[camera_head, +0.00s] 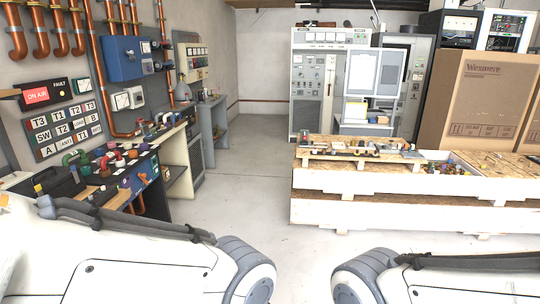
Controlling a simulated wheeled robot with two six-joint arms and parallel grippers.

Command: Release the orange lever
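I cannot pick out an orange lever for certain. Small coloured parts, red, green, purple and orange-brown (118,158), crowd the left workbench and are too small to tell apart. A blue wall box (122,60) hangs above, with copper-orange pipes beside it. A grey transmitter rack (313,85) with meters and small controls stands at the back; no orange lever is distinguishable on it. Only my upper arm links show at the bottom left and bottom right. Neither gripper is in view.
A pale pallet crate (390,210) with small parts on top stands right of centre. A large cardboard box (485,100) is behind it at right. A grey cabinet (213,122) stands left of the aisle. The concrete floor (245,180) between is clear.

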